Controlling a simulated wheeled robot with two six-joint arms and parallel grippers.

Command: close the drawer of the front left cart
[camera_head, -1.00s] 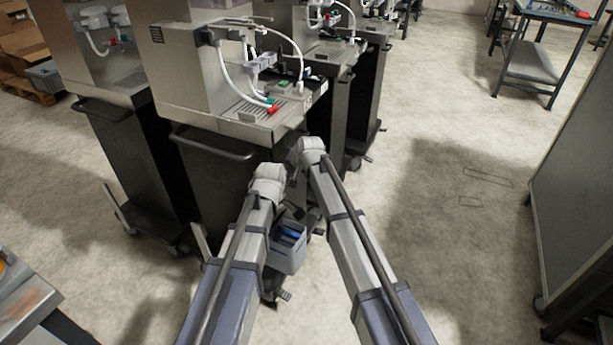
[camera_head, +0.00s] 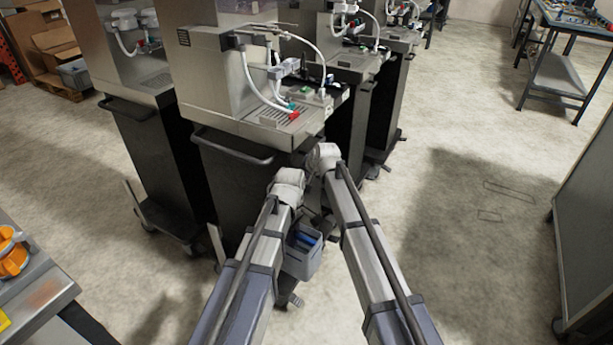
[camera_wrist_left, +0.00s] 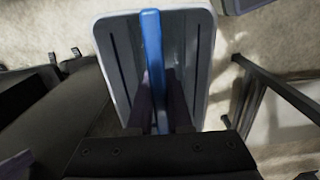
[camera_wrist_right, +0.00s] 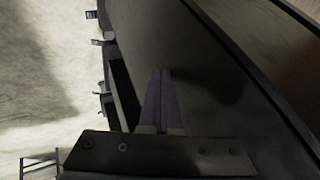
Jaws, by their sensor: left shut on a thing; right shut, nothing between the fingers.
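The nearest cart (camera_head: 225,185) has a dark body, a bar handle and a steel dispenser on top; another cart (camera_head: 150,150) stands to its left. I cannot make out a drawer clearly in the head view, where my arms cover part of the nearest cart. My left gripper (camera_wrist_left: 158,112) is shut on the blue handle (camera_wrist_left: 152,50) of a grey bin (camera_wrist_left: 203,60). The bin also hangs between my forearms in the head view (camera_head: 301,262). My right gripper (camera_wrist_right: 161,100) is shut and empty, close to a dark panel (camera_wrist_right: 205,80); contact is unclear.
A worktable (camera_head: 35,295) with orange items is at the lower left. More dispenser carts stand behind. A grey panel on casters (camera_head: 585,220) is at the right. The floor (camera_head: 450,200) between it and the carts is clear.

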